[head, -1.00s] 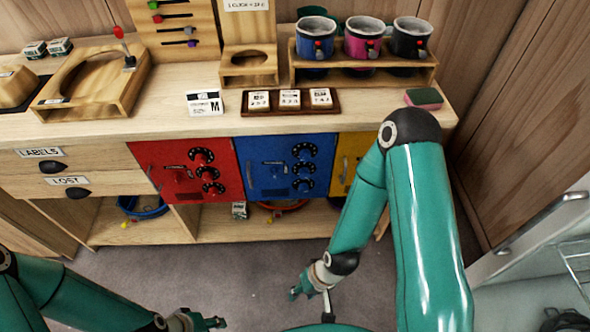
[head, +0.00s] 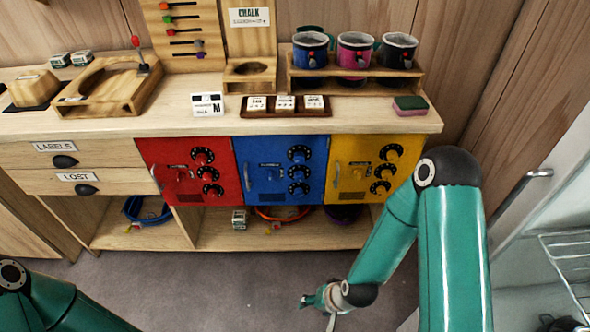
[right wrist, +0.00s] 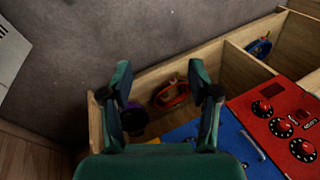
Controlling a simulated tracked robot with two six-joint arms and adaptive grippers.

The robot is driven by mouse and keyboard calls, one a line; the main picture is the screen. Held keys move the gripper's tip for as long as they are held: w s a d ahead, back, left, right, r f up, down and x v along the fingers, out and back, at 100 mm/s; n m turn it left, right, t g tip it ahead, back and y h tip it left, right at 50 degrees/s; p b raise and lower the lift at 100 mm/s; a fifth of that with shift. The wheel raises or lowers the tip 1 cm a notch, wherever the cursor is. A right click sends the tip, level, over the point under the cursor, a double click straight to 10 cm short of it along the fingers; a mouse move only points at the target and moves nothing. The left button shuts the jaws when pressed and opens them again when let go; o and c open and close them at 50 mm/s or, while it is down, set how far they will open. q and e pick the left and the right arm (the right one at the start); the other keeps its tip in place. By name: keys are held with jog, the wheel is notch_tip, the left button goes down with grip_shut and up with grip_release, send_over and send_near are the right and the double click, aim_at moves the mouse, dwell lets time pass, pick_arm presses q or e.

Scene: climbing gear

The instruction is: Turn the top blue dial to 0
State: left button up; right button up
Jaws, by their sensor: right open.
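My right gripper (head: 308,300) is low in front of the cabinet, apart from the doors. In the right wrist view its two fingers (right wrist: 160,76) are spread with nothing between them. Only my left arm shows at the lower left; its gripper is out of the picture.
A red door (head: 165,185) and a yellow door (head: 350,150), each with several dials, flank the blue one. The counter above carries cups, a card and a sponge (head: 410,105). The floor in front is clear.

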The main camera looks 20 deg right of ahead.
jog(key=w+f+m+t+h+b, duration=0.15)
jog(key=w+m+t+b, duration=0.35)
jog(key=w, duration=0.5)
jog(key=m+t+h+b, duration=0.8)
jog(key=m+b, duration=1.1)
jog(key=m, duration=0.8)
send_near(299, 161)
pick_arm(q)
notch_tip(299, 161, down, 26)
pick_arm(e)
jog(key=shift+n+t+y, duration=0.3)
jog(key=shift+t+y, duration=0.35)
jog(key=shift+t, duration=0.05)
jog(key=x, duration=0.6)
jog(key=d+f+x, duration=0.1)
jog(key=x, duration=0.3)
pick_arm(q)
jog(key=shift+w+r, duration=0.1)
